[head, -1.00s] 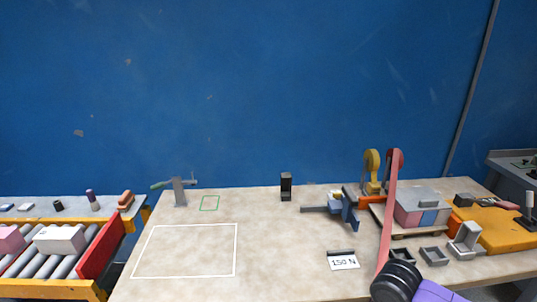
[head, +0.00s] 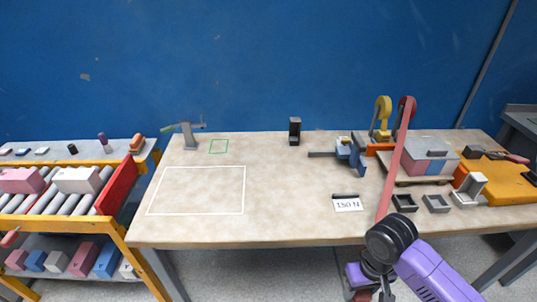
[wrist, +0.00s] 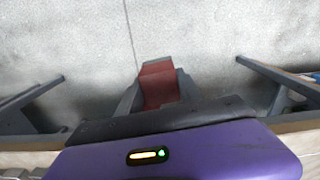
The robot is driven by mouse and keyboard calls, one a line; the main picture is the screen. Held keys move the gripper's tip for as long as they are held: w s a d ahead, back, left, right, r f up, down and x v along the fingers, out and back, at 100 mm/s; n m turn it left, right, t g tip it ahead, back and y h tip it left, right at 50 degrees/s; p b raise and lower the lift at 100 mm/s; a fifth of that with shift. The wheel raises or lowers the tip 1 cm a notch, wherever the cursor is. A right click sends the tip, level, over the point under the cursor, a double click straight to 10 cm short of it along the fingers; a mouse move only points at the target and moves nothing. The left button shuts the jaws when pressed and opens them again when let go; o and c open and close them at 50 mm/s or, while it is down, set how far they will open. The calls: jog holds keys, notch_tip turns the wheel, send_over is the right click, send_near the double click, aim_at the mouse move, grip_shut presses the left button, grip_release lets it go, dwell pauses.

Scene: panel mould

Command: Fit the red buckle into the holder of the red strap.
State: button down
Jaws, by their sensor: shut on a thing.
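The red strap (head: 396,165) runs from its reel (head: 407,103) at the back right down across the table front and passes behind my arm. My gripper (head: 372,292) hangs low, in front of the table's near edge. In the wrist view my gripper (wrist: 158,90) is shut on a red block, the red buckle (wrist: 159,82), with grey fingers on both sides and pale floor behind. In the head view the buckle is mostly hidden; a bit of red shows at the gripper. Small grey holders stand at the front right, one (head: 404,202) just right of the strap; I cannot tell which is the red strap's.
A yellow reel (head: 382,112) stands beside the red one. A pallet with a pink and blue box (head: 428,156), a grey bracket (head: 471,188) and a blue clamp (head: 350,153) are near. A 150 N card (head: 347,204) lies at the front. The table's left half (head: 200,190) is mostly clear.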

aim_at(359, 300)
jog(key=shift+w+a+r, duration=0.15)
jog(key=shift+w+r, duration=0.1)
jog(key=shift+s+f+m, duration=0.2)
jog(key=shift+s+m, duration=0.15)
jog(key=shift+m, duration=0.05)
jog(key=shift+s+a+f+m, duration=0.25)
jog(key=shift+s+a+f, duration=0.15)
jog(key=shift+s, duration=0.1)
jog(key=shift+s+a+f+m, duration=0.25)
jog(key=shift+s+f, duration=0.15)
jog(key=shift+s, duration=0.1)
jog(key=shift+s+d+f, duration=0.1)
jog(key=shift+d, duration=0.2)
jog(key=shift+s+a+f, duration=0.1)
jog(key=shift+s+a, duration=0.05)
jog(key=shift+a, duration=0.35)
jog(key=shift+s+a+f, duration=0.1)
jog(key=shift+a, duration=0.4)
